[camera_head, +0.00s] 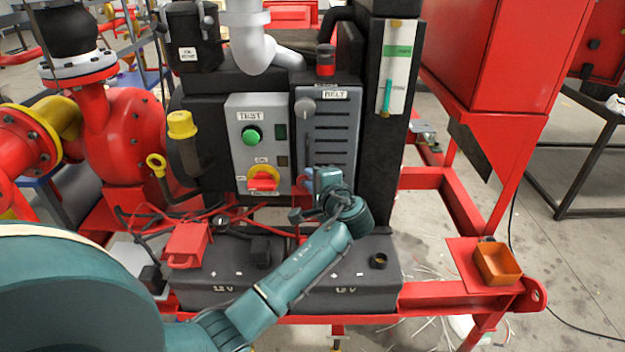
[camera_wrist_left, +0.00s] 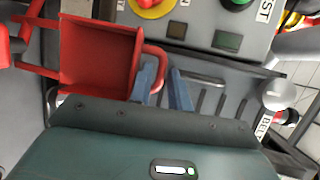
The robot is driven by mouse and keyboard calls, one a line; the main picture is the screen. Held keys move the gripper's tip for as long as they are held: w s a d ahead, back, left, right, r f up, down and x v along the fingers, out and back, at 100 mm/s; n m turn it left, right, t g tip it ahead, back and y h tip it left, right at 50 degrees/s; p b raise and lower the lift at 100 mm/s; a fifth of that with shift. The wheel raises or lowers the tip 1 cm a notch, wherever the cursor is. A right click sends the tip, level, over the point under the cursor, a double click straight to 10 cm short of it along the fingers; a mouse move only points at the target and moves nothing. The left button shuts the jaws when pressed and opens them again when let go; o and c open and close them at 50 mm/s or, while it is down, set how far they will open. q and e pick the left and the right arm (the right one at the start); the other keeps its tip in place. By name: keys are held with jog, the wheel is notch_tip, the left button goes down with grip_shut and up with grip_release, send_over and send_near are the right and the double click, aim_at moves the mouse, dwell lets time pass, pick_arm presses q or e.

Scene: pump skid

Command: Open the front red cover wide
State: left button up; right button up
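In the left wrist view a red cover (camera_wrist_left: 105,58) with a loop handle stands tipped up, its hollow inside toward the camera. In the head view my left gripper and wrist hide most of that spot. My left gripper (camera_wrist_left: 165,75) has its two blue fingers a little apart, with the edge of the loop handle beside and partly between them; I cannot tell whether they touch. In the head view the left gripper (camera_head: 312,188) is in front of the panels, above the batteries. Another red cover (camera_head: 188,245) sits on the left battery. My right gripper is not in view.
The grey TEST panel (camera_head: 258,145) with a green button and red knob stands close behind the gripper, beside the BELT panel (camera_head: 328,135). Red cables and a black cover (camera_head: 260,252) lie around the battery tops. An orange box (camera_head: 497,263) is at the right on the red frame.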

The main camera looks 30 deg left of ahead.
pick_arm(q)
jog(key=shift+c, duration=0.3)
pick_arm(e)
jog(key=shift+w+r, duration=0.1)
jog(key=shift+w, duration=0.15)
pick_arm(q)
grip_shut()
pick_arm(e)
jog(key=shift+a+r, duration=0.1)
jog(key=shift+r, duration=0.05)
pick_arm(q)
jog(key=s+d+b, duration=0.1)
jog(key=s+t+y+b, duration=0.1)
jog(key=s, duration=0.1)
jog(key=s+d+f+n+y+b, duration=0.1)
jog(key=b, duration=0.1)
jog(key=shift+s+d+t, duration=0.2)
jog(key=shift+d+t, duration=0.1)
jog(key=shift+d, duration=0.05)
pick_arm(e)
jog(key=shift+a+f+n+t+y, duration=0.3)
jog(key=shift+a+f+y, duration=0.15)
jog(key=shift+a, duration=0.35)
